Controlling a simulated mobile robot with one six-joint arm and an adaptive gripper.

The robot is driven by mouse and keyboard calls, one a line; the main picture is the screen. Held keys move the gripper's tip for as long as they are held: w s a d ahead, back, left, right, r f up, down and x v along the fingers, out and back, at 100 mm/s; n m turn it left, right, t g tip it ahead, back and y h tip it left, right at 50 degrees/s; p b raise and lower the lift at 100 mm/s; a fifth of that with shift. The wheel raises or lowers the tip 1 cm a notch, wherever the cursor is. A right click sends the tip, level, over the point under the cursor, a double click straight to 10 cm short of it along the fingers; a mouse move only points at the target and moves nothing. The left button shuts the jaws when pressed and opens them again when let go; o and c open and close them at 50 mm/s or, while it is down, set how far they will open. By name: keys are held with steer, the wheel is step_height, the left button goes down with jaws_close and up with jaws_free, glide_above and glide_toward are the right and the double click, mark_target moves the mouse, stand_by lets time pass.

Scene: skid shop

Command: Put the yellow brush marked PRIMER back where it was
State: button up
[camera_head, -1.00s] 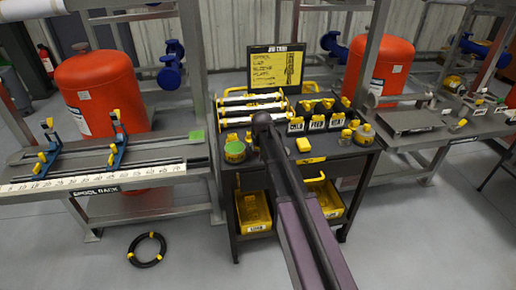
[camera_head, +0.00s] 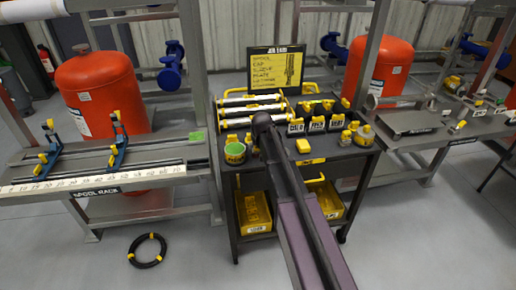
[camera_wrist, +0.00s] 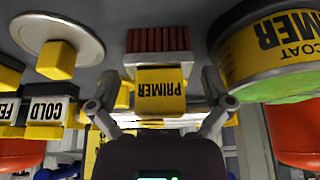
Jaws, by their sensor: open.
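The yellow brush marked PRIMER (camera_wrist: 160,82) is in the middle of the wrist view, which looks upside down. Its reddish-brown bristles point toward the dark cart top, and it looks upright there. My gripper (camera_wrist: 162,104) is open, with one finger on each side of the brush's yellow body. I see a gap at the sides, so the fingers do not look closed on it. A yellow PRIMER tin (camera_wrist: 262,50) with green at one end is close on the right. In the head view my arm hides the brush and gripper; the green-topped tin (camera_head: 235,152) shows left of the arm.
A pale disc with a yellow block (camera_wrist: 57,58) lies at the left of the wrist view, near the COLD holder (camera_wrist: 43,110). On the cart (camera_head: 232,186) stand labelled holders (camera_head: 317,124), yellow-ended tubes (camera_head: 250,108) and a yellow block (camera_head: 303,146).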

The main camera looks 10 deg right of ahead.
steer(key=p+v, duration=1)
steer(key=v, duration=0.1)
steer(key=shift+r, duration=0.25)
steer(key=shift+s, duration=0.15)
stand_by(0.7)
steer(key=s+f+g, duration=0.1)
steer(key=s+g, duration=0.3)
steer(key=s, duration=2.1)
steer(key=shift+f+g, duration=0.3)
